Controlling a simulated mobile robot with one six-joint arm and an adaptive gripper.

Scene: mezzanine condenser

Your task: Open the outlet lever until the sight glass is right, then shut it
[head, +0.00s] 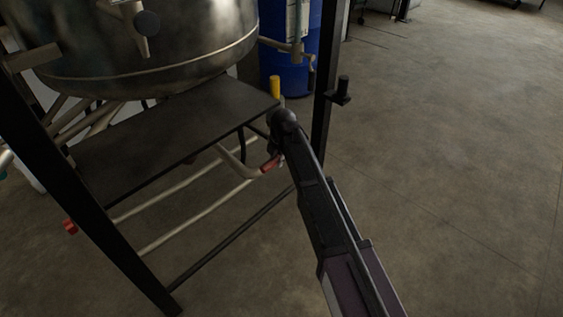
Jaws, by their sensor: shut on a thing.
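A lever with a red grip (270,164) sits at the end of a pale bent pipe, below the right corner of the dark shelf. My gripper (276,157) is at this lever, shut on its red grip; the arm hides part of the contact. I cannot tell exactly how far the lever is turned. A pale upright gauge that looks like the sight glass (298,18) stands at the top, right of the metal vessel (150,55). It is cut by the frame's top edge and its level is too small to read.
A dark shelf (170,125) lies under the vessel between dark frame posts (325,90). A yellow upright handle (275,88) stands by the shelf's right corner. A red knob (70,227) is at lower left. A blue drum (285,68) stands behind. The floor at right is clear.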

